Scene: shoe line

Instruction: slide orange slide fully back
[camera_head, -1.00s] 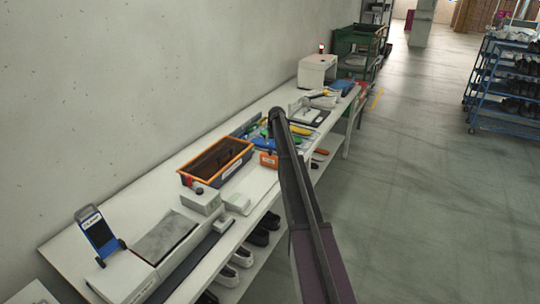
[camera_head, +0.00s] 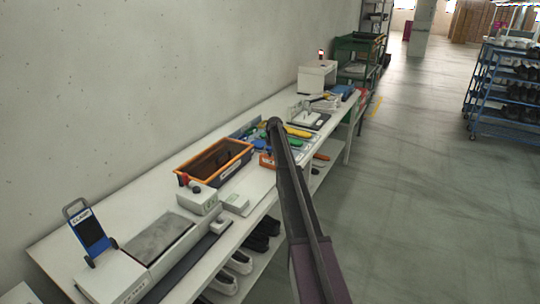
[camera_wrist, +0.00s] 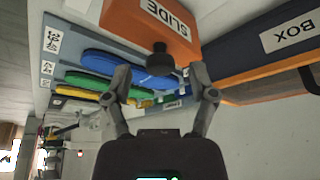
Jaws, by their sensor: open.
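The orange slide (camera_wrist: 150,22) is a block labelled SLIDE at the top of the wrist view, with a dark knob (camera_wrist: 160,60) sticking out of it. In the head view the slide (camera_head: 266,160) shows at the bench's front edge, partly hidden by my arm. My gripper (camera_wrist: 160,76) is open, with one finger on each side of the knob in the picture. I see no clear contact, and the depth between knob and fingertips is hard to tell. In the head view my arm hides the gripper.
An orange-rimmed bin (camera_head: 246,149) labelled BOX stands beside the slide. Green, blue and yellow tools (camera_wrist: 92,85) lie on a board on the other side. A small white box (camera_head: 197,199) and a blue clamp device (camera_head: 90,233) stand nearer on the bench. The aisle at right is clear.

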